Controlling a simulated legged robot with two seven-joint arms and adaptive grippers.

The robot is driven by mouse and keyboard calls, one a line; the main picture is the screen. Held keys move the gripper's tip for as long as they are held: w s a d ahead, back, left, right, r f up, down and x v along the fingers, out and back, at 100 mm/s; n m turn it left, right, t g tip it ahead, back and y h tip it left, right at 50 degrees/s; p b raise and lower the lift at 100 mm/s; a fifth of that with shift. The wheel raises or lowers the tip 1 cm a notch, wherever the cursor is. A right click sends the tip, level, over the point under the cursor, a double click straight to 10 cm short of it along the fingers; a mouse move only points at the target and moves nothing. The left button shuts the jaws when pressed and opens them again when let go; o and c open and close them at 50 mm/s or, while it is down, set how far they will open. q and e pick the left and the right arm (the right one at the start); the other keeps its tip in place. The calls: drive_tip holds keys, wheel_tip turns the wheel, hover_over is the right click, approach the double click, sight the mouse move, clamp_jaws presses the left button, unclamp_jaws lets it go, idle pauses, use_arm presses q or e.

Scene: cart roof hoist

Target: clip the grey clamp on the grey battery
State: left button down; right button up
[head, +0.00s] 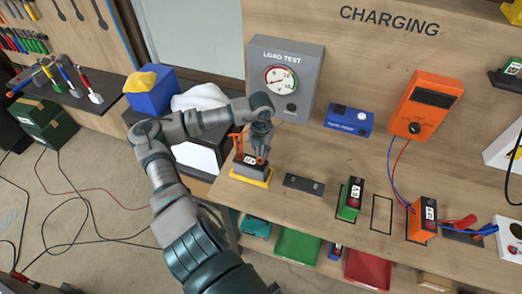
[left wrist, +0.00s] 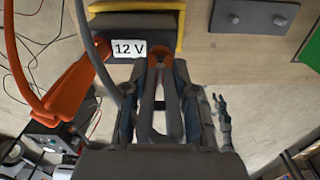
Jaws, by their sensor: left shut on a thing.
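The grey battery (head: 246,168), with a "12 V" label, stands in a yellow tray (head: 262,183) at the bench's left front corner. It also shows at the top of the left wrist view (left wrist: 146,22). My left gripper (head: 262,138) is above it, pointing down, shut on the grey clamp (left wrist: 146,108). Orange shows at the clamp's jaw end, by the battery's label side. I cannot tell whether the jaws grip a terminal. An orange clamp (left wrist: 68,90) with an orange cable sits at the battery's other end, beside the held one. My right gripper is not in view.
A dark plate (head: 304,185) lies right of the tray, then a green battery (head: 350,199) and an orange battery (head: 422,218). The grey load tester (head: 284,78) stands behind. A blue box (head: 348,120) and an orange meter (head: 423,105) are further right.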

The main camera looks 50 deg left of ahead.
use_arm(q)
drive_tip(key=shift+f+b, duration=0.65)
drive_tip(key=shift+f, duration=0.15)
drive_tip(key=c, duration=0.8)
unclamp_jaws()
drive_tip(key=shift+c, duration=0.2)
drive_tip(key=shift+r, duration=0.1)
wheel_tip(320, 180, up, 12)
drive_tip(key=shift+f, duration=0.15)
drive_tip(key=shift+f, duration=0.1)
